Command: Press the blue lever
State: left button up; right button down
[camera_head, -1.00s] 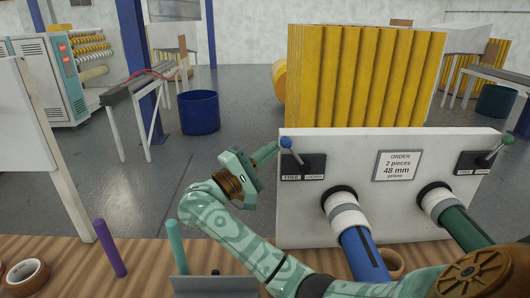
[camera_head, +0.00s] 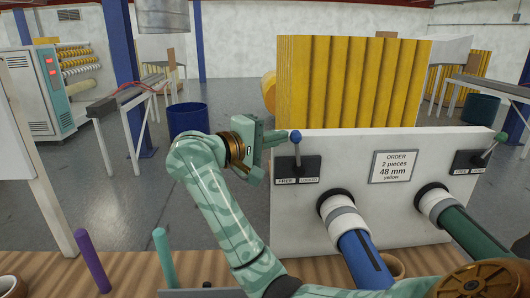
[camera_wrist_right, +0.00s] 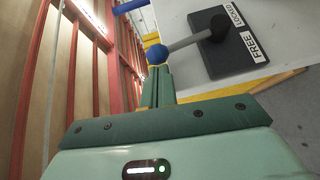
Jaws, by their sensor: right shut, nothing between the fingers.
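The blue lever, with a blue ball (camera_head: 295,136) on a grey stem, stands on a dark plate (camera_head: 310,162) marked FREE on the left and LOCKED on the right. The plate is on the white panel (camera_head: 330,225). The stem is nearly upright, between the two marks. My right gripper (camera_head: 279,138) is shut and empty, its fingertips at the left side of the ball and seemingly touching it. In the right wrist view the ball (camera_wrist_right: 157,54) sits right at the tips of the shut fingers (camera_wrist_right: 157,75). My left gripper is out of view.
A blue-banded roller (camera_head: 362,255) and a green roller (camera_head: 475,235) stick out of the panel. A second lever, with a green knob (camera_head: 501,137), is at the right. Purple (camera_head: 92,262) and teal (camera_head: 164,258) pegs stand on the wooden bench at left.

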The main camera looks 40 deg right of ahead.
jog(key=shift+s+d+r+m+t+y+b, duration=0.15)
jog(key=shift+s+d+r+m+y+b, duration=0.1)
jog(key=shift+s+d+m+y, duration=0.3)
jog(key=shift+s+d+r+m+t+y+b, duration=0.15)
jog(key=shift+s+d+r+m+y+b, duration=0.15)
jog(key=shift+y, duration=0.35)
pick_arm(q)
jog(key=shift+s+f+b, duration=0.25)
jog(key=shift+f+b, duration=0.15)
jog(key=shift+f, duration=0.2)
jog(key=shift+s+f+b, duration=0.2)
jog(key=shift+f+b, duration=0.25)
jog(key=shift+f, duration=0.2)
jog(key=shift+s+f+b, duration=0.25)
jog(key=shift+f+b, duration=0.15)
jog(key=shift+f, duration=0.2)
pick_arm(e)
jog(key=shift+s+d+r+m+t+y, duration=0.1)
jog(key=shift+s+d+m+t+y, duration=0.2)
jog(key=shift+s+d+y, duration=0.5)
jog(key=shift+s+d+r+m+t+y, duration=0.1)
jog(key=shift+s+d+m+t+y, duration=0.25)
jog(key=shift+s+d, duration=0.7)
jog(key=shift+w+d, duration=0.2)
jog(key=shift+d, duration=0.05)
